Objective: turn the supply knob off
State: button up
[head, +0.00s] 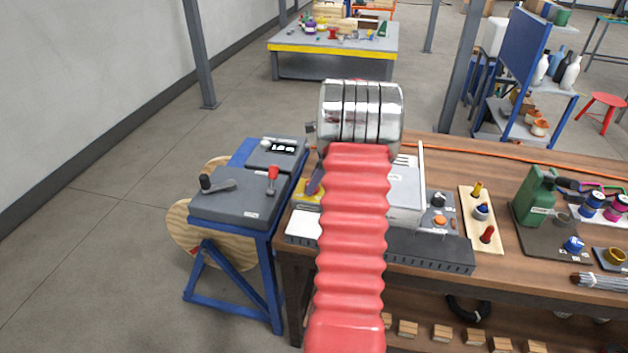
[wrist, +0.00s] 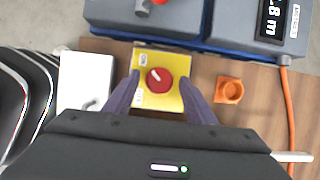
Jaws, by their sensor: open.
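A red round knob (wrist: 161,82) with a white pointer mark sits on a yellow box (wrist: 144,57) in the wrist view. The mark points to the upper left. Small white labels lie above and to the left of the knob, too small to read. My gripper (wrist: 159,79) is open, with its dark purple fingers on the left and right of the knob. I cannot tell whether they touch it or how high they are. In the head view, part of the yellow box (head: 304,195) shows at the left end of the bench; my arm hides the knob.
An orange part (wrist: 230,90) stands right of the yellow box, with an orange cable (wrist: 289,105) farther right. A white plate (wrist: 84,82) lies to its left. A grey unit with levers (head: 236,207) adjoins the wooden bench (head: 490,290).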

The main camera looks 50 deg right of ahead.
jog(key=shift+c, duration=0.2)
jog(key=c, duration=1)
jog(key=shift+n, duration=0.4)
jog(key=n+y, duration=0.1)
jog(key=n, duration=0.2)
jog(key=shift+w+d+g, duration=0.1)
jog(key=shift+d+g, duration=0.05)
jog(key=shift+g, duration=0.25)
jog(key=n+g+y, duration=0.1)
jog(key=n, duration=0.4)
jog(key=shift+w, duration=0.15)
jog(key=n+g, duration=0.1)
jog(key=n, duration=0.1)
jog(key=n+g, duration=0.1)
jog(key=n, duration=0.1)
jog(key=shift+w+d+n+y, duration=0.1)
jog(key=shift+w+n+y, duration=0.05)
jog(key=shift+n+y, duration=0.2)
jog(key=n+g, duration=0.2)
jog(key=n, duration=0.2)
jog(key=shift+w+n, duration=0.1)
jog(key=shift+n, duration=0.15)
